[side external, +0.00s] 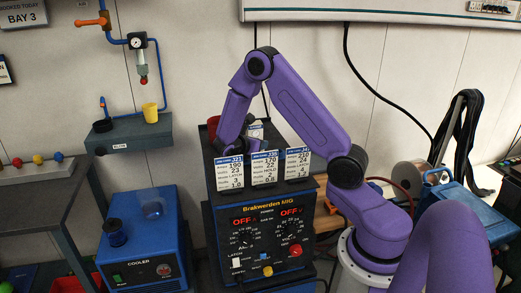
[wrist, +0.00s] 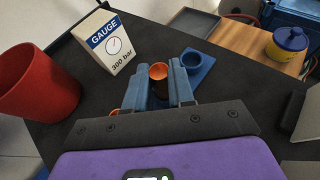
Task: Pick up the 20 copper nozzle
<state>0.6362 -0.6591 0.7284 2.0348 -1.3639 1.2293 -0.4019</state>
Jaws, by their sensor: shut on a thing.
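In the wrist view, my gripper (wrist: 159,84) has its two blue fingers closed around an upright copper-orange cylinder (wrist: 158,71), which looks like the copper nozzle. Its open top shows between the fingertips, and no number on it can be read. Its lower part is dark, and I cannot tell whether it touches the black surface (wrist: 225,85). In the side view, my gripper is low on top of the welding machine (side external: 262,215), mostly hidden behind the white cards. The nozzle does not show there.
In the wrist view, a blue cup-like holder (wrist: 200,60) stands just right of the fingers. A white GAUGE box (wrist: 112,44) and a red cup (wrist: 38,85) stand left. A yellow-and-blue pot (wrist: 288,44) sits on wood. Job cards (side external: 264,168) line the machine's front edge.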

